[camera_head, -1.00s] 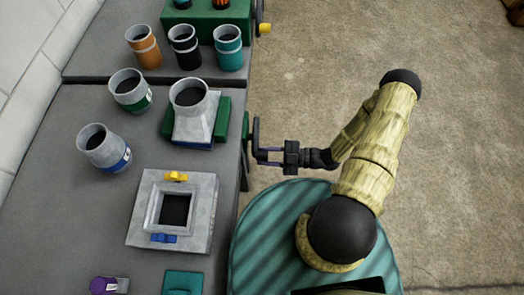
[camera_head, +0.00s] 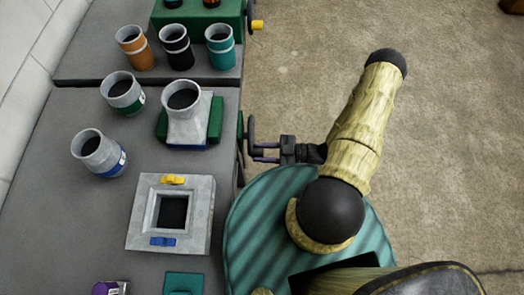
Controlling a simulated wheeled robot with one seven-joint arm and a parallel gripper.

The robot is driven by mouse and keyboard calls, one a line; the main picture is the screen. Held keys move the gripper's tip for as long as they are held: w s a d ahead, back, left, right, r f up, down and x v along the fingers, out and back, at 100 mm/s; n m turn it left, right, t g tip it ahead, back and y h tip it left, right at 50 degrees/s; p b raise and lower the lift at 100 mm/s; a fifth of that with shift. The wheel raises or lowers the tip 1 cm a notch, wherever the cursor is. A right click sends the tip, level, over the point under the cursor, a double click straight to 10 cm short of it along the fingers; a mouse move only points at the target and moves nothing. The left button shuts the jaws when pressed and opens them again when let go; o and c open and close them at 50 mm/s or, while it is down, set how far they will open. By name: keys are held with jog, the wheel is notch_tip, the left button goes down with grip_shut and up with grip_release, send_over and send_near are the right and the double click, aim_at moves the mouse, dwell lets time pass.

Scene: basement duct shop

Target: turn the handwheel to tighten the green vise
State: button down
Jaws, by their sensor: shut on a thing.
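The green vise stands at the right edge of the grey bench, with a left jaw (camera_head: 161,126) and a right jaw (camera_head: 215,120). A light grey duct piece (camera_head: 186,125) with a round open top sits between the jaws. The dark handwheel (camera_head: 250,131) sticks out past the bench edge on the vise's right side. My gripper (camera_head: 264,153) reaches in from the right and is shut on the lower part of the handwheel. The exact contact is small and partly hidden by the fingers.
A grey square duct fitting (camera_head: 142,215) with yellow and blue clips lies nearer on the bench. Grey-and-green (camera_head: 122,92) and grey-and-blue (camera_head: 99,153) pieces stand left. Orange, black and teal cups stand behind. A green box (camera_head: 198,18) with a yellow-knobbed crank (camera_head: 257,25) stands at the back.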

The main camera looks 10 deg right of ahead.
jog(key=c, duration=1.3)
grip_release()
jog(key=b+v, duration=0.3)
jog(key=v, duration=1.4)
jog(key=shift+d+r+b, duration=0.15)
jog(key=shift+d+b, duration=0.1)
jog(key=shift+b, duration=0.15)
jog(key=shift+a, duration=0.1)
